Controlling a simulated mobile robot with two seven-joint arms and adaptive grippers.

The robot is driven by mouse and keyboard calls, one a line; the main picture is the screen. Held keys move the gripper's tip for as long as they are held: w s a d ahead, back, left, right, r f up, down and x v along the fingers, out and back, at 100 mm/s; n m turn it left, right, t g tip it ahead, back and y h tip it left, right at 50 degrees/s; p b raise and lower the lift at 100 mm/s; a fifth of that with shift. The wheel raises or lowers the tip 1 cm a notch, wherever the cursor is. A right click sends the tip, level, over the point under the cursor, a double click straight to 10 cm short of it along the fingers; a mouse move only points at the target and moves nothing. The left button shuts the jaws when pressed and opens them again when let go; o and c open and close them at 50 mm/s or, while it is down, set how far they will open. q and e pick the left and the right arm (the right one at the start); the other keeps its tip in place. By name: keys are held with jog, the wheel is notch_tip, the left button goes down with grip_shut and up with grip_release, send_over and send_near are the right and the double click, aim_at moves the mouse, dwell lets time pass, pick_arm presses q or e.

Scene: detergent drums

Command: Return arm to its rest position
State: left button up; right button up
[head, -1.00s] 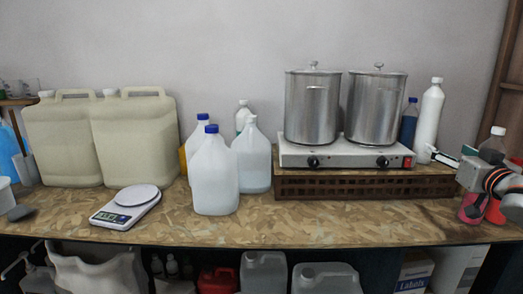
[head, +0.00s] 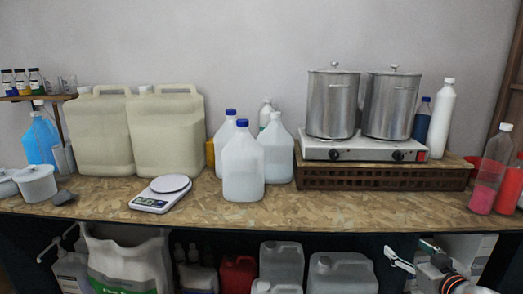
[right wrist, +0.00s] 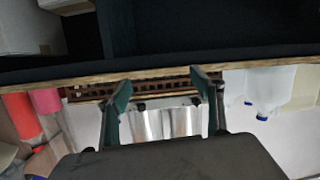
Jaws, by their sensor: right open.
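My right gripper (head: 406,250) shows in the head view at the lower right, in front of the table's front edge and below the tabletop. Its arm comes in from the bottom right corner. In the right wrist view the two dark fingers (right wrist: 160,82) stand wide apart with nothing between them. That view shows the table upside down, with the metal pots beyond the fingers.
The wooden table (head: 330,205) holds two beige drums (head: 166,140), a scale (head: 160,194), clear jugs (head: 243,168) and two pots (head: 333,105) on a hotplate (head: 365,150). Red bottles (head: 482,195) stand at the right end. Containers (head: 340,275) fill the shelf below.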

jog(key=s+a+f+n+g+y, duration=0.1)
jog(key=s+a+f+g, duration=0.1)
jog(key=s+a+f, duration=0.9)
jog(key=s+a+f+n+g+y, duration=0.1)
jog(key=s+a+f+n+g, duration=0.1)
jog(key=s+a+f, duration=0.8)
jog(key=s+f, duration=0.7)
jog(key=shift+a+f+y, duration=0.35)
jog(key=shift+f+y, duration=0.05)
